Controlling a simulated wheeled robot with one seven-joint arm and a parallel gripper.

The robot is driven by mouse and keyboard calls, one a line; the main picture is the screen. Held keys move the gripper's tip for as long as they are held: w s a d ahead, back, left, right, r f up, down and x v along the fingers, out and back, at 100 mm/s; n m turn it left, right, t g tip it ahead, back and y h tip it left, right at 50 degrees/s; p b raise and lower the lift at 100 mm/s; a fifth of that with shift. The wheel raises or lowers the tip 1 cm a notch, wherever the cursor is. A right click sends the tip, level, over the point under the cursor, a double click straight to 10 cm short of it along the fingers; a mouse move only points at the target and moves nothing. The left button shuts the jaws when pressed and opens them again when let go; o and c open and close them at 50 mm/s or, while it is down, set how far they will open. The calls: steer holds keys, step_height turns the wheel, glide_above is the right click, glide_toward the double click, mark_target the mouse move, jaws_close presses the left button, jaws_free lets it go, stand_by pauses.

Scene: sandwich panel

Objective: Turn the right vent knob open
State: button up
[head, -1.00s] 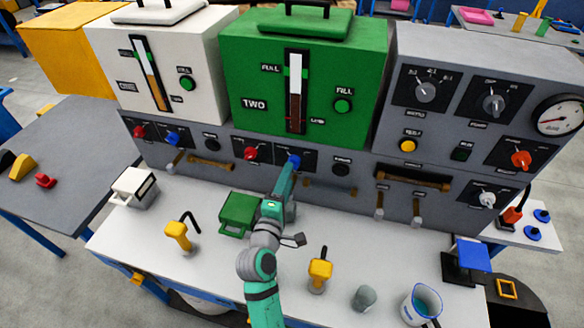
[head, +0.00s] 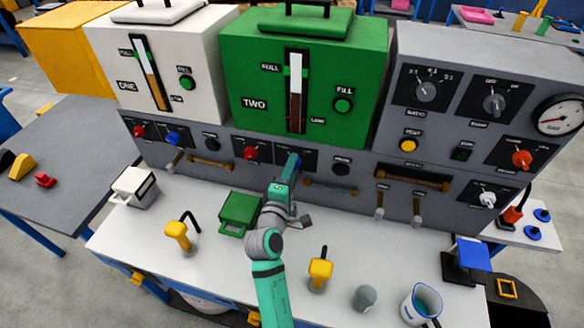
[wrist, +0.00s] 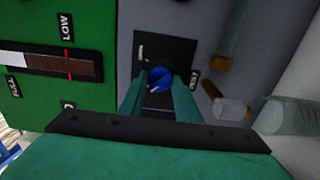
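The right vent knob is a blue knob (wrist: 160,78) on a dark plate under the green box marked TWO. In the head view this blue knob (head: 292,159) is mostly hidden by my gripper (head: 289,166), which reaches it from the front. In the wrist view the two teal fingers of my gripper (wrist: 161,80) stand on either side of the knob, with only a narrow space around it. They look open; contact with the knob cannot be made out. The direction of the knob's pointer is unclear.
A red knob (head: 250,153) sits just left on the same panel, and a black knob (head: 342,169) to the right. A brown bar handle (head: 330,188) runs below. A green block (head: 239,213) and yellow-handled tools (head: 320,270) stand on the white bench.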

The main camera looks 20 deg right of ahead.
steer(key=m, duration=0.4)
steer(key=shift+m, duration=0.4)
steer(key=m, duration=0.4)
steer(key=shift+a, duration=0.1)
steer(key=m, duration=0.5)
steer(key=shift+m, duration=2)
steer(key=o, duration=1.1)
steer(key=shift+c, duration=0.2)
